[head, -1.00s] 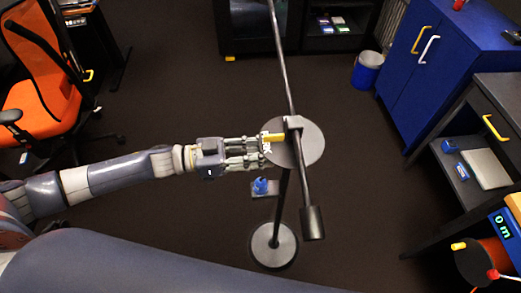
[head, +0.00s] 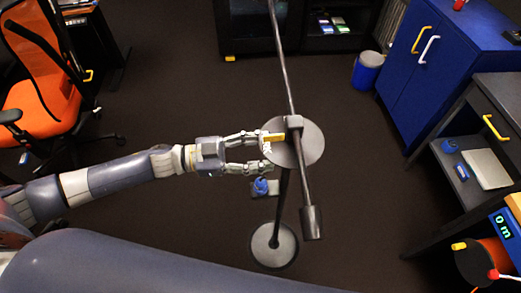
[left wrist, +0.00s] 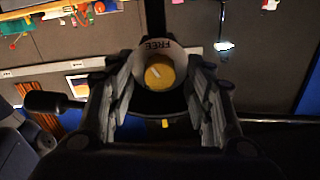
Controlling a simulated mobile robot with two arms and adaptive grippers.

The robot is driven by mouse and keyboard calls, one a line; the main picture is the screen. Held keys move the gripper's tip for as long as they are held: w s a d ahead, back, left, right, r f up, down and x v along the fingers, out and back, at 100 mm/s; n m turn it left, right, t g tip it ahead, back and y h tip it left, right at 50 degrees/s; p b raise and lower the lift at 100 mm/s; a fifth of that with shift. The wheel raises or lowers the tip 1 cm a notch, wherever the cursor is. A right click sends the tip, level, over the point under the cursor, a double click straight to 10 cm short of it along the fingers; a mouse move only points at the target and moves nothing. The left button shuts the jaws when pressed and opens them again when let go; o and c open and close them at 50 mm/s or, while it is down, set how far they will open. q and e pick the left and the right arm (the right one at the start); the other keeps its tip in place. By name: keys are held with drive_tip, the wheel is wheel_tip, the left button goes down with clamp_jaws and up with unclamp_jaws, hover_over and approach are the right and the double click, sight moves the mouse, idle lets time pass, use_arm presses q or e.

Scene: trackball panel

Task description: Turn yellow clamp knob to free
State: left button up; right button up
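My right gripper is not in view.
A long dark rod (head: 283,62) with a cylinder weight (head: 311,222) crosses the disc. The stand's round base (head: 274,246) is on the floor. A blue object (head: 261,186) sits on a small shelf below my gripper. A dark side table (head: 455,215) stands right.

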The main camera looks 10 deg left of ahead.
use_arm(q)
drive_tip(key=v, duration=1.2)
drive_tip(key=shift+w, duration=0.1)
